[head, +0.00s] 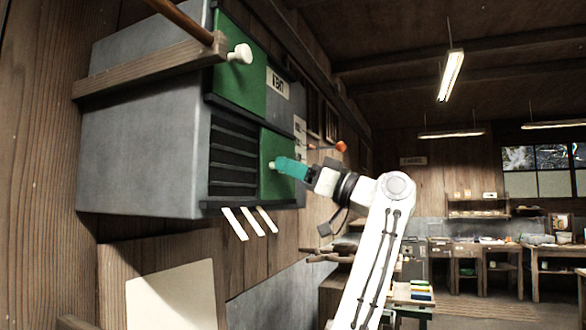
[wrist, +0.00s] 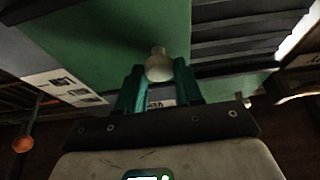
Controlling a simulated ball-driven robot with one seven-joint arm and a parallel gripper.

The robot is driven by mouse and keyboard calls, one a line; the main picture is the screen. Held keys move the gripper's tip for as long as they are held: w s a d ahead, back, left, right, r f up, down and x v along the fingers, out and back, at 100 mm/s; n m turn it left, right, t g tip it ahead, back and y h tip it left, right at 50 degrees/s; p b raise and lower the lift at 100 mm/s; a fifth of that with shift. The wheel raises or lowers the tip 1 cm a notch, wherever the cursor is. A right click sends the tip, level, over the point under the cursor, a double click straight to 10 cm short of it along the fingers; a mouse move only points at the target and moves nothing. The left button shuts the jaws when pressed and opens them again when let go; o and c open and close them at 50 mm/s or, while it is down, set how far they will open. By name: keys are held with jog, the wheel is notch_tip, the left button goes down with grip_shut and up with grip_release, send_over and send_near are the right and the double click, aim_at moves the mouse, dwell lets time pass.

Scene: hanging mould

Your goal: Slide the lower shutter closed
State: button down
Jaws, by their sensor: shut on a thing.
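The lower shutter (head: 276,188) is a green panel on the front of a grey wall box. It stands at the right of its opening, and dark louvre slats (head: 232,155) show bare to its left. Its pale round knob (wrist: 159,67) sits between the teal fingers of my gripper (wrist: 158,88) in the wrist view. In the head view my gripper (head: 278,166) reaches the knob from the right and is shut on it. The fingers hide most of the knob there. The green panel also fills the upper left of the wrist view (wrist: 105,45).
An upper green shutter (head: 236,85) with a white knob (head: 240,54) is above. A wooden bar (head: 150,68) crosses the box's side. White strips (head: 248,222) hang below the box. An orange ball on a rod (head: 341,146) is right of it. Benches stand far right.

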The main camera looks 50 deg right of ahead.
jog(key=s+a+b, duration=0.5)
jog(key=a, duration=1)
jog(key=shift+s+b, duration=0.2)
jog(key=shift+b, duration=0.15)
jog(key=c, duration=0.8)
grip_release()
jog(key=shift+a, duration=0.1)
jog(key=shift+o, duration=0.2)
jog(key=shift+s, duration=0.1)
jog(key=b+v, duration=0.3)
jog(key=v, duration=0.7)
jog(key=shift+s+f, duration=0.25)
jog(key=shift+s, duration=0.05)
